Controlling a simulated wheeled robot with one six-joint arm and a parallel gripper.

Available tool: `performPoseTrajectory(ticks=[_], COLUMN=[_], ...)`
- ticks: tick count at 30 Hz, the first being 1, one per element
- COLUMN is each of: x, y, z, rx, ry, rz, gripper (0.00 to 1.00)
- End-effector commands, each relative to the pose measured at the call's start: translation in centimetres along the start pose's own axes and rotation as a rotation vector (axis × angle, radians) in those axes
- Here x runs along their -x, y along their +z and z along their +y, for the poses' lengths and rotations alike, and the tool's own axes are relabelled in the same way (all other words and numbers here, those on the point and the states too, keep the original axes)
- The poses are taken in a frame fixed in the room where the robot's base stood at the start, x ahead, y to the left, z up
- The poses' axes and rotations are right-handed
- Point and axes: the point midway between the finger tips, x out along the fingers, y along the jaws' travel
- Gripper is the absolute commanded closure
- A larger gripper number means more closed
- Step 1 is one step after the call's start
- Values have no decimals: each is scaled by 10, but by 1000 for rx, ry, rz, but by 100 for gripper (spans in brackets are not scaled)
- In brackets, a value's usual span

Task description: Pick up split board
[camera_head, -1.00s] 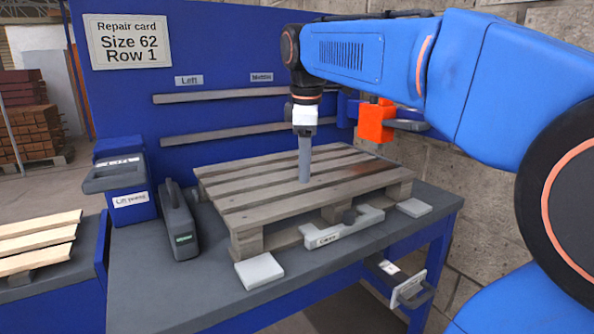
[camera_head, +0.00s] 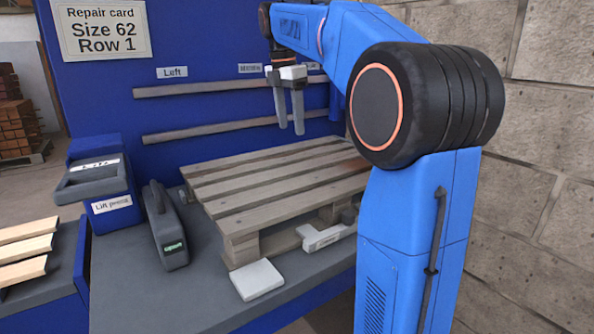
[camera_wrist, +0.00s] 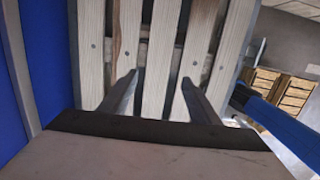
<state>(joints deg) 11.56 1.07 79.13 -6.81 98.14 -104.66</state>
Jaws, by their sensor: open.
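A wooden pallet (camera_head: 262,187) of several weathered boards lies on the grey workbench. A darker brown patch (camera_head: 352,165) shows near its right end, partly cut off by my arm. I cannot make out a clear split in any board. My gripper (camera_head: 290,130) is open and empty, pointing down above the back part of the pallet, apart from it. In the wrist view, my two fingers (camera_wrist: 160,80) stand apart over the pallet boards (camera_wrist: 160,50), which run away from me. A brownish stretch (camera_wrist: 204,28) shows right of the fingers.
A blue bin (camera_head: 108,208) and a dark case (camera_head: 166,225) stand left of the pallet. A pale block (camera_head: 257,280) and a light grey tool (camera_head: 325,235) lie at its front. Two rails (camera_head: 205,88) cross the blue back panel. Lighter boards (camera_head: 22,252) lie at far left.

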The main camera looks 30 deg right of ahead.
Motion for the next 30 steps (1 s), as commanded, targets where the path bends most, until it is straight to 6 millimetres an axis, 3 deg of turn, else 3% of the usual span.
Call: performPoseTrajectory(ticks=[9, 20, 30], x=[-55, -82, -122], y=[0, 2, 6], z=[0, 0, 3], rx=[-1, -2, -1], ry=[-2, -1, 0], rz=[1, 1, 0], gripper=[44, 44, 44])
